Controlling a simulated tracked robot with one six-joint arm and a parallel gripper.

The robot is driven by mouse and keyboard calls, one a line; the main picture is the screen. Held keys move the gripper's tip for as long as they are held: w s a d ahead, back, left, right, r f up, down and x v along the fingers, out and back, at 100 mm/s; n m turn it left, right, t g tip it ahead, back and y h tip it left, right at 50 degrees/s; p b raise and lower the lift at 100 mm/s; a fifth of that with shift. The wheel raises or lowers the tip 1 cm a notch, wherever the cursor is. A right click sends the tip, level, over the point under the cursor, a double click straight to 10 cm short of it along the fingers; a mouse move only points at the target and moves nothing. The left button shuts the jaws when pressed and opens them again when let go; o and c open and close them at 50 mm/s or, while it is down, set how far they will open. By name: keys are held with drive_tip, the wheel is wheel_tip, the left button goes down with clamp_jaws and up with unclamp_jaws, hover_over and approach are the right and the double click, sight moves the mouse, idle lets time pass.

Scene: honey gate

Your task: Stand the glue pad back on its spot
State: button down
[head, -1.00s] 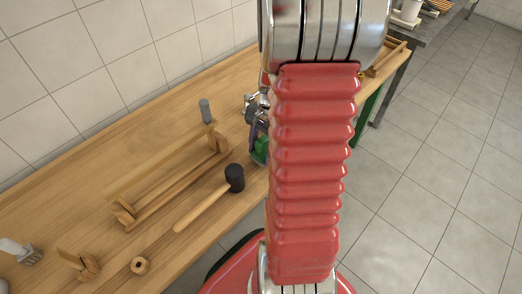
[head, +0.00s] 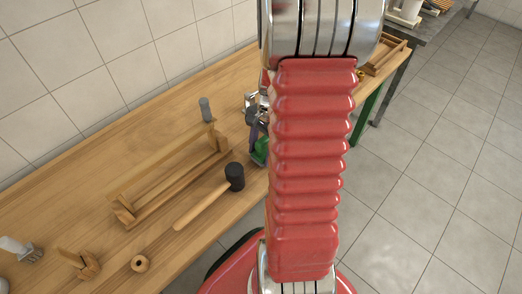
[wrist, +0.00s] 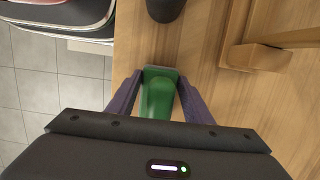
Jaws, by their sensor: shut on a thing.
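The green glue pad (wrist: 157,97) is between the two purple fingers of my gripper (wrist: 158,92) in the wrist view. My gripper is shut on it, above or at the front edge of the wooden bench; I cannot tell whether the pad touches the wood. In the head view the green pad (head: 261,151) shows in part just left of my red arm, with my gripper (head: 256,137) mostly hidden behind the arm. The pad's spot cannot be made out.
A wooden ring (head: 140,263), a small wooden piece (head: 87,264) and a brush (head: 22,250) are at lower left. Tiled floor lies right.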

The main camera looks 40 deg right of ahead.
drive_tip(key=shift+f, duration=0.45)
drive_tip(key=c, duration=0.8)
unclamp_jaws()
drive_tip(key=shift+r, duration=0.15)
drive_tip(key=shift+d+r, duration=0.25)
drive_tip(key=shift+r, duration=1)
drive_tip(key=shift+d+r, duration=0.3)
drive_tip(key=shift+r, duration=1)
drive_tip(key=shift+d+r, duration=0.25)
drive_tip(key=shift+r, duration=1)
